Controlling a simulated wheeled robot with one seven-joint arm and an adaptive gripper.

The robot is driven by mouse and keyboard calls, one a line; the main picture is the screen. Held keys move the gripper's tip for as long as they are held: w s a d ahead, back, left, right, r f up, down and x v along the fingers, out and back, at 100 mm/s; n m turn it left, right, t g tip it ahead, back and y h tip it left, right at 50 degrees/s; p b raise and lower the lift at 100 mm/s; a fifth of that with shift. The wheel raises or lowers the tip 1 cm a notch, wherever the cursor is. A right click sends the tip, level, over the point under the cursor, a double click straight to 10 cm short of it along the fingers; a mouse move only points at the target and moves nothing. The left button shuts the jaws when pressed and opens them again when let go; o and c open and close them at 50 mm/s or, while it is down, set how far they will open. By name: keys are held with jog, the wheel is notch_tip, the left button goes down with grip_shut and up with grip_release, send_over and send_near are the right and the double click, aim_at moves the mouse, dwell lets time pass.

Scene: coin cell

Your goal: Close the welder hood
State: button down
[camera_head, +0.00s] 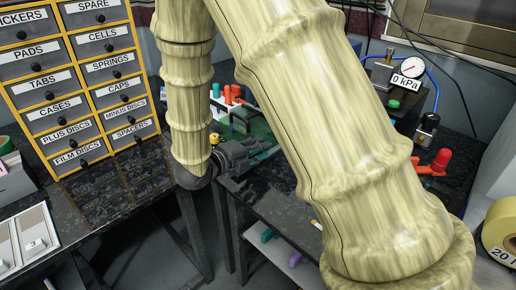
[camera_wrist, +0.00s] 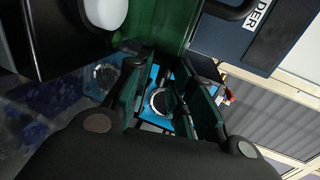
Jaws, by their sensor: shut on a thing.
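The welder hood is a green see-through cover. It shows behind my gripper in the head view (camera_head: 260,128) and at the top of the wrist view (camera_wrist: 165,22). My gripper (camera_head: 262,150) is at the front of the hood, and its dark fingers reach towards it in the wrist view (camera_wrist: 168,100). The fingers are shut on the hood's edge, though the exact contact is dark and partly hidden. The dark blue welder body (camera_wrist: 235,40), with a label ending in "DER", stands beside the hood. My arm hides much of the welder in the head view.
A yellow-framed drawer cabinet (camera_head: 78,82) stands at the left on a dark bench. A pressure gauge (camera_head: 411,68) with blue tubing and a red-handled tool (camera_head: 437,162) are at the right. My arm crosses the middle of the head view.

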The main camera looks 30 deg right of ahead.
jog(key=shift+s+f, duration=0.3)
jog(key=shift+f, duration=0.4)
jog(key=c, duration=1.5)
grip_release()
jog(key=shift+o, duration=0.2)
jog(key=shift+d, duration=0.1)
jog(key=shift+w, duration=0.1)
jog(key=shift+r, duration=0.1)
jog(key=shift+a+r, duration=0.15)
jog(key=shift+a, duration=0.45)
jog(key=shift+v, duration=3.4)
jog(key=shift+r, duration=0.15)
